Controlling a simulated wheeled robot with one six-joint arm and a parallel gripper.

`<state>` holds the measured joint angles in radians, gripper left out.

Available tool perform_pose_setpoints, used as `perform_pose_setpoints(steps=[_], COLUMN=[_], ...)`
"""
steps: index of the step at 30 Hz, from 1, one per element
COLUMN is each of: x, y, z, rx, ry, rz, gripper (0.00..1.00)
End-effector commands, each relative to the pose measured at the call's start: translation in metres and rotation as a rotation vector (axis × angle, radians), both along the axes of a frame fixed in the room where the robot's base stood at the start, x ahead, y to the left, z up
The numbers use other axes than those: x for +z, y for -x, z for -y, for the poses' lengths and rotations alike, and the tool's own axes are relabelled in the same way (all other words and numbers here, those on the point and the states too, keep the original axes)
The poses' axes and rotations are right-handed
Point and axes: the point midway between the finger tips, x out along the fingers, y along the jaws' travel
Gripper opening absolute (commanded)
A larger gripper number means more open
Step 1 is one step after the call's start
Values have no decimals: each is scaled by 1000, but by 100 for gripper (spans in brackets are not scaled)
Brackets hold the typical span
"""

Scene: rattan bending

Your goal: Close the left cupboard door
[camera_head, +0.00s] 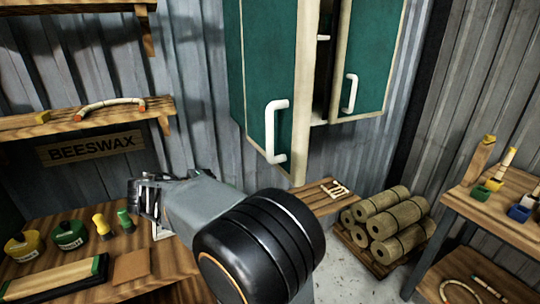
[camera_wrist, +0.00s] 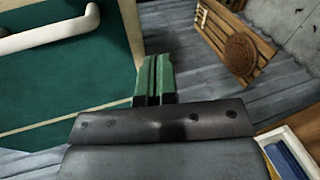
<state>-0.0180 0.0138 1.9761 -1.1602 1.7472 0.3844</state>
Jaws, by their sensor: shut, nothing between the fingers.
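The cupboard's left door (camera_head: 257,75) is green with a cream edge and a white bar handle (camera_head: 277,130). It stands open, swung outward, with a dark gap between it and the right door (camera_head: 368,60). In the wrist view a green door panel (camera_wrist: 70,85) with a white handle (camera_wrist: 45,38) and cream edge fills the left side, which seems to be the left door. My gripper (camera_head: 140,192) is over the workbench, left of and below the cupboard. In the wrist view its green fingers (camera_wrist: 154,72) are together and empty, near the panel's cream edge; contact cannot be told.
A workbench (camera_head: 190,262) with pots and tools lies below my arm. Shelves and a BEESWAX sign (camera_head: 92,148) are on the left wall. Rolled bundles (camera_head: 385,222) lie on a pallet at right, beside a side table (camera_head: 500,215).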

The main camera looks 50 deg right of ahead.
Motion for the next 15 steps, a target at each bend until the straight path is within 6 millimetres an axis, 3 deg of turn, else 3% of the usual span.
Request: perform_pose_setpoints(steps=[3, 6, 11, 15], x=[26, 38, 46, 47], y=[-16, -22, -20, -10], z=[4, 5, 19, 42], rx=[-38, -55, -66, -68], ry=[180, 271, 321, 319], rz=[1, 11, 16, 16], gripper=[0, 0, 0, 0])
